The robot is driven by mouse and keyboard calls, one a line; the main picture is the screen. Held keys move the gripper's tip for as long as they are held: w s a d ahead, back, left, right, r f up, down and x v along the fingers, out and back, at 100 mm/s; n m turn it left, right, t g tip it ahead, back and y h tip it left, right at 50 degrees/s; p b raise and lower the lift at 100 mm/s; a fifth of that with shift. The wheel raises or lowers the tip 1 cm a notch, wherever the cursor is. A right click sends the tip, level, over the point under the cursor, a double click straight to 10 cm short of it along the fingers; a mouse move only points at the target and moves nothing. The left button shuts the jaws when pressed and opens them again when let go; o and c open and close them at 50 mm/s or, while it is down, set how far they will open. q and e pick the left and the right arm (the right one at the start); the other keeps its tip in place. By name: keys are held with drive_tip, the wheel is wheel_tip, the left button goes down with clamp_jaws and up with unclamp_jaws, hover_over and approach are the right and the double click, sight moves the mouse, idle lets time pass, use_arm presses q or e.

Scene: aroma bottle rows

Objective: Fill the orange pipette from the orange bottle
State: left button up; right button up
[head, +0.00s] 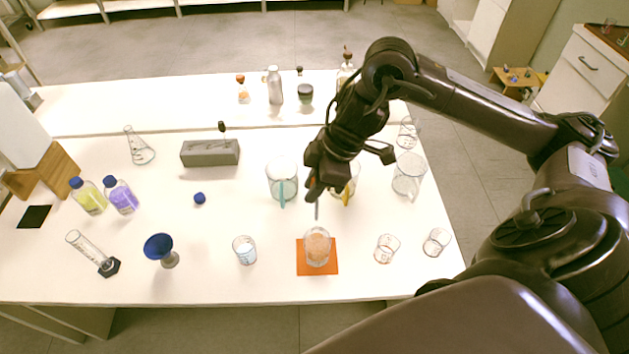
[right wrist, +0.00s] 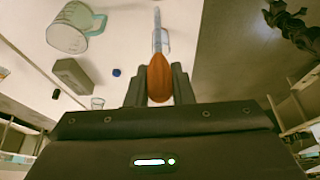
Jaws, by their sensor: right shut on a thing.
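My right gripper (head: 316,189) is shut on the orange pipette. In the right wrist view the pipette's orange bulb (right wrist: 159,78) sits between the two fingers, with its clear stem pointing away from them. In the head view the thin stem (head: 317,211) hangs down over a clear beaker (head: 318,247) with peach-orange contents, on an orange mat (head: 303,268). The tip looks above the beaker; its exact height I cannot tell. A small bottle with an orange top and orange contents (head: 243,94) stands at the back. My left gripper is not in view.
A jug (head: 282,182) with a teal handle and another with a yellow handle stand close to my right gripper. Small beakers (head: 386,249) flank the mat. A blue funnel (head: 159,246), a grey block (head: 210,153) and capped bottles (head: 120,196) stand left.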

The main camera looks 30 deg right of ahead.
drive_tip(key=shift+s+d+r, duration=0.1)
drive_tip(key=shift+s, duration=0.05)
drive_tip(key=shift+f, duration=0.6)
drive_tip(key=shift+f+b, duration=0.85)
drive_tip(key=shift+f, duration=0.45)
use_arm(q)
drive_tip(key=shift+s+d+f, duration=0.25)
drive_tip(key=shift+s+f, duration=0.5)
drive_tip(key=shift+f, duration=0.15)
use_arm(e)
drive_tip(key=shift+f, duration=0.1)
drive_tip(key=shift+o, duration=0.3)
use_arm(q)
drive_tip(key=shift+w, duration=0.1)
use_arm(e)
clamp_jaws()
